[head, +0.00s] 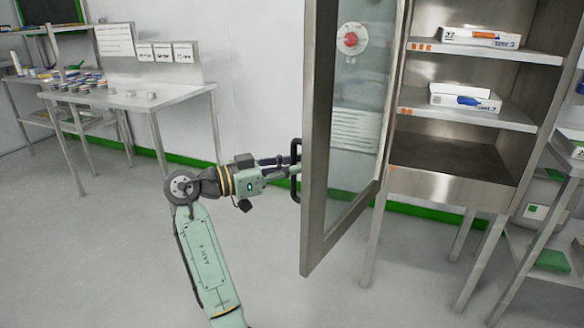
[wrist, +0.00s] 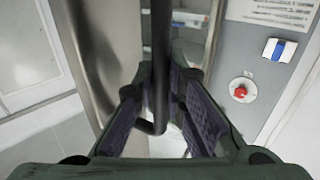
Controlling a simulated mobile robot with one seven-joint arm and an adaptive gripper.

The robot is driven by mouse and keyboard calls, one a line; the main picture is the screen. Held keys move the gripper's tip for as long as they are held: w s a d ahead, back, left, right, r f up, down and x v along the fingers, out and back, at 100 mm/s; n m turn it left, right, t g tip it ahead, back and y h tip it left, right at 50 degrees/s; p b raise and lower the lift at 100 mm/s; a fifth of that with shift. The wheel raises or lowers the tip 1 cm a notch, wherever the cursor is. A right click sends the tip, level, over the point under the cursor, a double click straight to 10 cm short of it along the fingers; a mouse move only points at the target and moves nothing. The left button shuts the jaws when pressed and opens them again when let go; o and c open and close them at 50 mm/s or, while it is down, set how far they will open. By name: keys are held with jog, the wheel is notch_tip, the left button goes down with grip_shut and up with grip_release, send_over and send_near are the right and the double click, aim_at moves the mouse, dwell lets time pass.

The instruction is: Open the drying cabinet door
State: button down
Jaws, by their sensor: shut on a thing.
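The drying cabinet (head: 455,180) stands at the right in the head view, a steel body on legs with shelves inside. Its glazed, steel-framed door (head: 318,150) stands wide open, swung out to the left of the shelves. A black bar handle (head: 295,170) is on the door's outer left face. My gripper (head: 290,160) reaches it from the left and is shut on it. In the wrist view the dark handle bar (wrist: 160,60) runs between the two fingers of my gripper (wrist: 164,90). The fingertips are partly hidden by the bar.
White boxes (head: 465,98) lie on the cabinet shelves. A steel table (head: 150,98) with small dishes stands at the left by the wall. A steel rack (head: 540,225) stands close at the right. The floor in front of the door is clear.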

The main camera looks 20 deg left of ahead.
jog(key=shift+w+d+r, duration=0.1)
jog(key=shift+w+d, duration=0.05)
jog(key=shift+d, duration=0.1)
jog(key=c, duration=1.9)
grip_release()
jog(key=shift+w+d, duration=0.1)
jog(key=shift+o, duration=1.3)
jog(key=shift+a, duration=0.2)
jog(key=shift+s+a, duration=0.1)
jog(key=shift+s, duration=0.1)
jog(key=v, duration=1.1)
jog(key=shift+s+a, duration=0.25)
jog(key=shift+s, duration=0.05)
